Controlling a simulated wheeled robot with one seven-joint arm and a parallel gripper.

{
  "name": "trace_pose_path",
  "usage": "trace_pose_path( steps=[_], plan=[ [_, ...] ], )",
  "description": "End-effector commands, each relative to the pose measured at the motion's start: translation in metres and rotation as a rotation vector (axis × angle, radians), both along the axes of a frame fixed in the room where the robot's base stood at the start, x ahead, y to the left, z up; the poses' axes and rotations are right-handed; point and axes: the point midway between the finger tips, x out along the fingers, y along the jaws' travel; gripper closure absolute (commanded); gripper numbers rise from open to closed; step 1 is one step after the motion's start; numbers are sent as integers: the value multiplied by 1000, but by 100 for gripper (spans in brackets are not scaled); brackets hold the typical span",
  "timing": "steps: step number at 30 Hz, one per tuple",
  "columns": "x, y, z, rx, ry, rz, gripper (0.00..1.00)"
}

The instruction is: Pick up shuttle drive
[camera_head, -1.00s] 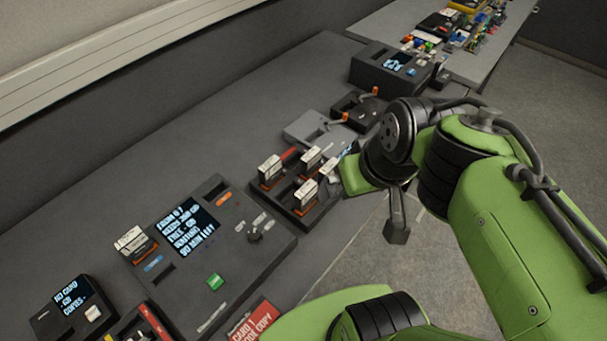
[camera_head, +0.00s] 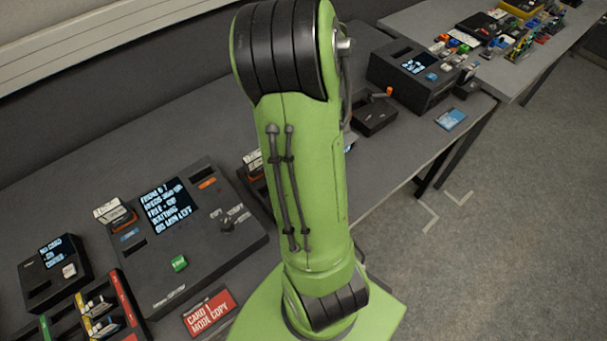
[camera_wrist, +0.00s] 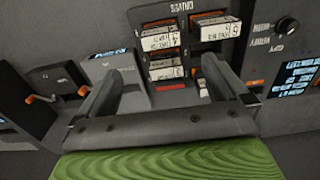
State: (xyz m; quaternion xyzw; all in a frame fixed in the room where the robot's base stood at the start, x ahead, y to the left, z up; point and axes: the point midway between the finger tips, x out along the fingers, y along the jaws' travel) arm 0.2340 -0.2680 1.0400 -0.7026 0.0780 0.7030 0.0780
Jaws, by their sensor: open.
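The drives tray (camera_wrist: 178,88) lies below my gripper in the wrist view, with several drives standing in its slots. A drive with a white label and orange edge (camera_wrist: 160,39) stands at the back left, and another white-labelled drive (camera_wrist: 219,30) stands at the back right. A further drive (camera_wrist: 166,71) stands in front on the left. The labels are too small to tell which is the shuttle drive. My gripper (camera_wrist: 162,70) is open and empty, its fingers either side of the tray's near part. In the head view my arm hides the gripper and most of the tray.
A large console with a lit screen (camera_head: 165,204) stands left of my arm. A small dark box with an orange lever (camera_head: 374,112) and a screen box (camera_head: 415,72) stand toward the back right. A blue card (camera_head: 451,119) lies near the table's right edge. A small screen unit (camera_head: 52,270) is at left.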

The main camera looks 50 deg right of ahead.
Motion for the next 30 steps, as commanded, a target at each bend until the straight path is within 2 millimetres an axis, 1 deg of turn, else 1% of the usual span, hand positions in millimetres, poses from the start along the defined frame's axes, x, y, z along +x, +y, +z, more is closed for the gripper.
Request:
trace_pose_path(
  steps=[1,3,9,12,14,21,24,29,30],
  plan=[
    [-1,1,-14,5,5,-1,0],
    [-1,1,-33,4,6,-2,0],
    [-1,2,-81,4,5,-2,0],
    [0,1,-95,3,2,-1,0],
    [0,2,-100,3,1,-1,0],
    [0,0,-142,3,2,-1,0],
    [0,0,-149,0,0,-1,0],
    [1,0,-149,0,-1,-1,0],
    [1,0,-149,0,-1,-1,2]
  ],
)
